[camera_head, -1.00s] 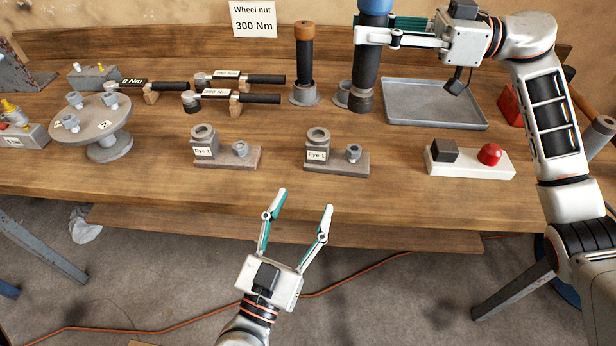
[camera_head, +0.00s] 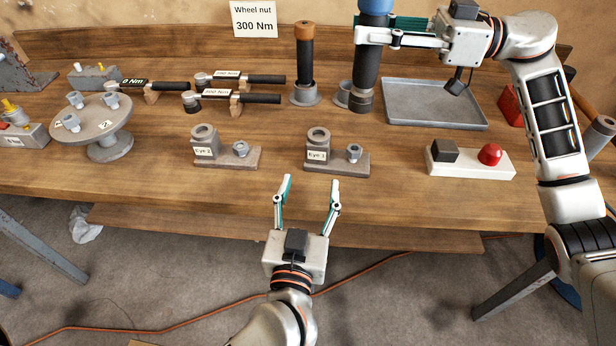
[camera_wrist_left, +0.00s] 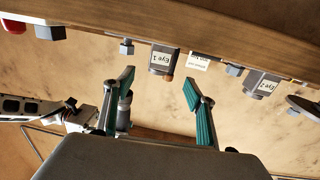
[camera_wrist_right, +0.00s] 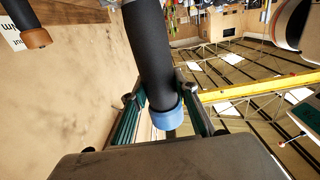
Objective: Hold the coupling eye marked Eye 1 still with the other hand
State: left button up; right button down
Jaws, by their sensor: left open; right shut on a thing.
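The coupling eye marked Eye 1 (camera_head: 317,144) is a grey ring block with a nut and bolt beside it, on a flat base near the bench's front edge. It also shows, upside down, in the left wrist view (camera_wrist_left: 162,60). My left gripper (camera_head: 310,183) is open and empty, just short of the bench edge and in front of Eye 1, not touching it. My right gripper (camera_head: 372,38) is shut on a dark, blue-topped cylindrical tool (camera_head: 367,70), held upright at the back of the bench. The tool also shows between the right fingers (camera_wrist_right: 150,60).
Eye 2 (camera_head: 205,145) stands left of Eye 1. A white block with a red button (camera_head: 489,154) is to the right. A grey tray (camera_head: 437,104), an orange-topped tool (camera_head: 305,60), several torque wrenches and a round stand (camera_head: 92,128) are farther around. Bare wood separates Eye 1 from the button block.

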aim_at(317, 152)
pick_arm(q)
jog(key=w, duration=1.1)
jog(key=shift+d, duration=0.4)
pick_arm(e)
jog(key=shift+r, duration=0.1)
pick_arm(q)
grip_shut()
jog(key=c, duration=1.1)
grip_release()
jog(key=shift+c, duration=0.2)
jog(key=c, duration=0.3)
jog(key=shift+c, duration=0.2)
